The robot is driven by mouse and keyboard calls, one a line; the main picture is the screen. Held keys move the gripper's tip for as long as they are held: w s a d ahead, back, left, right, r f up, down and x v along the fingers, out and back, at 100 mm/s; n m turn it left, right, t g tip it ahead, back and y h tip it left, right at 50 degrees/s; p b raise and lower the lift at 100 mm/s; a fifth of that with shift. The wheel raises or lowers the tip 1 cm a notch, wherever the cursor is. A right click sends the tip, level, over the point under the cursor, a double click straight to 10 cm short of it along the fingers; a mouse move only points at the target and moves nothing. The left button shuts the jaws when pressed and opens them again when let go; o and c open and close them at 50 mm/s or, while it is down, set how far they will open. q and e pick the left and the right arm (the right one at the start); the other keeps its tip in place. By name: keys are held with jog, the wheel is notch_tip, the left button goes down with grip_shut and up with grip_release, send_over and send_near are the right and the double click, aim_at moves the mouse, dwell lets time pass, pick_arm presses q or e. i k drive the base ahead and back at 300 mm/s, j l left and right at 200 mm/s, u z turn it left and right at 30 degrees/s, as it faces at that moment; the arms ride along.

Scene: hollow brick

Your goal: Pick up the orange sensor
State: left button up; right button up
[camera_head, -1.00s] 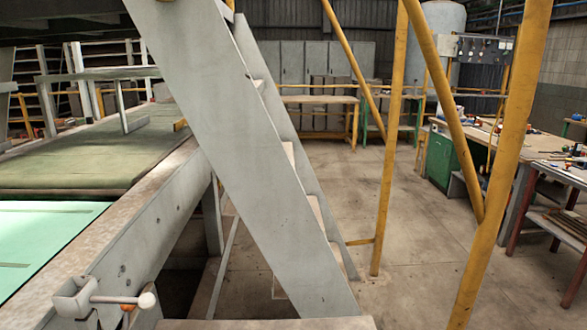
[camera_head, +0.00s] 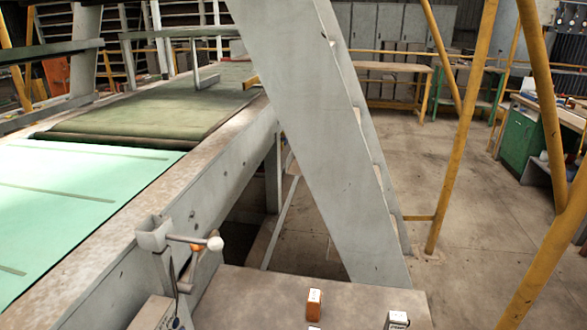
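A small upright block with an orange side and a pale top (camera_head: 314,304) stands on the grey-brown table (camera_head: 250,294) at the bottom of the head view. It looks like the orange sensor, but it is too small to read its markings. Neither of my grippers is in view.
A small block with a white top and dark side (camera_head: 398,319) stands to its right, cut off by the lower edge. A grey clamp with a white-knobbed handle (camera_head: 195,241) is on the conveyor frame at left. A broad slanted grey beam (camera_head: 310,130) rises behind the table.

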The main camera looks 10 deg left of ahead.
aim_at(314, 302)
jog(key=l+u, duration=0.15)
jog(key=u, duration=0.25)
jog(key=l+u, duration=0.15)
jog(key=u, duration=0.25)
jog(key=l+u, duration=0.15)
jog(key=u, duration=0.2)
jog(key=k+l+u, duration=0.1)
jog(key=u, duration=0.3)
